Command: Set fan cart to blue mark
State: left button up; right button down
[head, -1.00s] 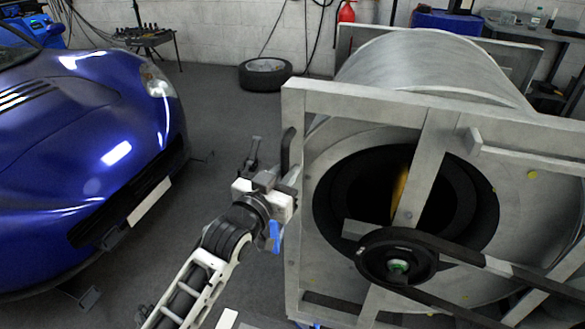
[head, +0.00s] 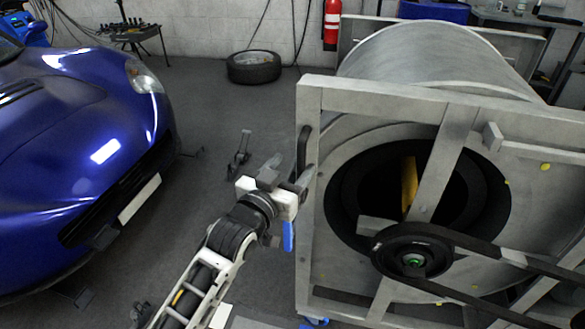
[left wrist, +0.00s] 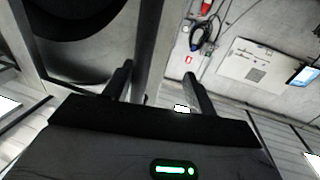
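The fan cart (head: 455,115) is a large grey metal frame with a drum, a dark round opening and a belt pulley, at the right of the head view. A black handle (head: 304,150) stands at its left upright. My left gripper (head: 287,170) is beside this upright, close to the handle. In the left wrist view its two fingers (left wrist: 160,90) are apart, with a grey post of the cart seen between and beyond them. I cannot tell whether they touch it. A small blue patch (head: 313,322) shows at the cart's foot; whether it is the mark is unclear. My right gripper is not seen.
A blue car (head: 75,130) stands at the left. A tyre (head: 253,67) lies by the back wall, and a red fire extinguisher (head: 332,25) hangs there. Grey floor (head: 215,110) is open between car and cart.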

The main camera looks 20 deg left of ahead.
pick_arm(q)
jog(key=shift+a+f, duration=0.15)
jog(key=shift+a, duration=0.5)
jog(key=shift+c, duration=0.6)
jog(key=shift+d, duration=0.2)
jog(key=s+a, duration=0.2)
jog(key=s, duration=1.3)
jog(key=shift+s+a, duration=0.25)
jog(key=shift+s, duration=0.1)
